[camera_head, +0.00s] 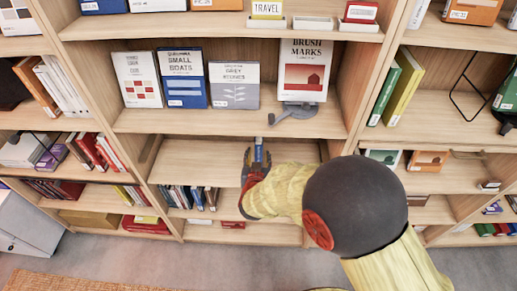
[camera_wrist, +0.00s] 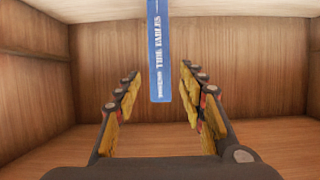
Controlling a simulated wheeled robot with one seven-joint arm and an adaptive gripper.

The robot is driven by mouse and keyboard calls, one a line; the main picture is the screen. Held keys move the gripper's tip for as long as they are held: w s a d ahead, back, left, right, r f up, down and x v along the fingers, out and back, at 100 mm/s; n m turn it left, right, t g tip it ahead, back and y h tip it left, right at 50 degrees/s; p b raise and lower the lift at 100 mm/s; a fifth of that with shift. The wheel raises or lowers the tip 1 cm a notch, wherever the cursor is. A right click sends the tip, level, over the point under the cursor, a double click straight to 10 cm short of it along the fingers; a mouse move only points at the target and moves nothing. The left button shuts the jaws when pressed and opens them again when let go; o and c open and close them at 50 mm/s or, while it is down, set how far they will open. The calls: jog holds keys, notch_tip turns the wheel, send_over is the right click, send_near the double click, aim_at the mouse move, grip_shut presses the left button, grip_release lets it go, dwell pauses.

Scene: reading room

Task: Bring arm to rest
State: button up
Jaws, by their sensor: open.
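My gripper (camera_head: 257,160) reaches into the open middle compartment of the bookcase. In the wrist view my gripper (camera_wrist: 160,75) has its two fingers well apart, one on each side of a narrow blue book (camera_wrist: 159,50). The spine reads "Time Tables" and runs upright from the top of the picture. Gaps show between the book and both fingers, so it is not gripped. In the head view the blue book (camera_head: 259,150) shows just beyond my fingertips. Its lower part is hidden by my gripper, and I cannot tell what it rests on.
Several face-out books (camera_head: 182,78) stand on the shelf above, with a grey metal stand (camera_head: 294,113) near its right. A row of books (camera_head: 188,196) stands on the lower shelf to the left. Uprights flank the compartment. Open floor (camera_head: 215,262) lies in front.

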jog(key=shift+s+r, duration=0.1)
jog(key=shift+s, duration=0.25)
dwell(0.3)
